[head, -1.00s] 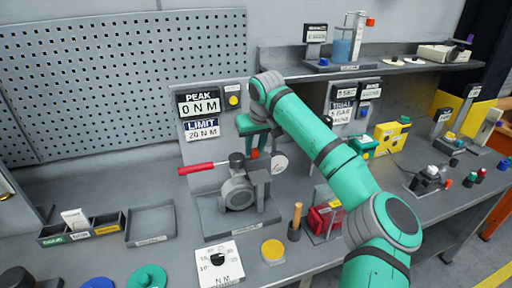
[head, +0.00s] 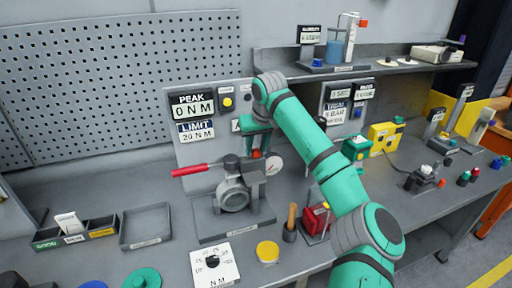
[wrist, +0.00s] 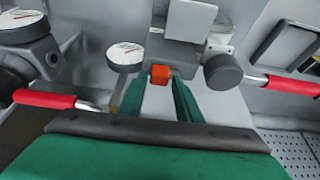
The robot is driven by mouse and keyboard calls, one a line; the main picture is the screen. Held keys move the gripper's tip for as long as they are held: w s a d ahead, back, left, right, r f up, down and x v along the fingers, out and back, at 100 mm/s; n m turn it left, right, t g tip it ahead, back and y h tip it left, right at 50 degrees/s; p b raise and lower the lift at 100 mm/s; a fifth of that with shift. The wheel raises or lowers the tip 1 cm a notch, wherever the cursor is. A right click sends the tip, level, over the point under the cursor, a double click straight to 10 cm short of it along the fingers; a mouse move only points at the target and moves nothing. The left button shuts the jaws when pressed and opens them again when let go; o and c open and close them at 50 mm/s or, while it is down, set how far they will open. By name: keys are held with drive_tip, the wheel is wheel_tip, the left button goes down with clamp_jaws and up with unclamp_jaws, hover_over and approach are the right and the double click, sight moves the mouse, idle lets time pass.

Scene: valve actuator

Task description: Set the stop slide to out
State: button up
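A small orange-red block, which looks like the stop slide's knob, shows in the wrist view (wrist: 160,75) just beyond my fingertips. It also shows in the head view (head: 257,154) at the top of the grey valve actuator (head: 234,193). My gripper (wrist: 159,82) points at the block, with one green finger on each side. The fingers look apart, with narrow gaps beside the block; I see no clear contact. In the head view my gripper (head: 257,140) is over the actuator's back right. The slide's body and any in or out marking cannot be made out.
A red-handled lever (head: 191,170) sticks out left of the actuator. A round white gauge (head: 273,163) stands close right of my gripper. The panel with PEAK and LIMIT displays (head: 193,117) rises behind. A wooden-handled tool (head: 291,218) stands in front.

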drive_tip(key=v, duration=1.1)
drive_tip(key=shift+s, duration=0.2)
drive_tip(key=shift+w+f, duration=0.1)
drive_tip(key=shift+f, duration=0.05)
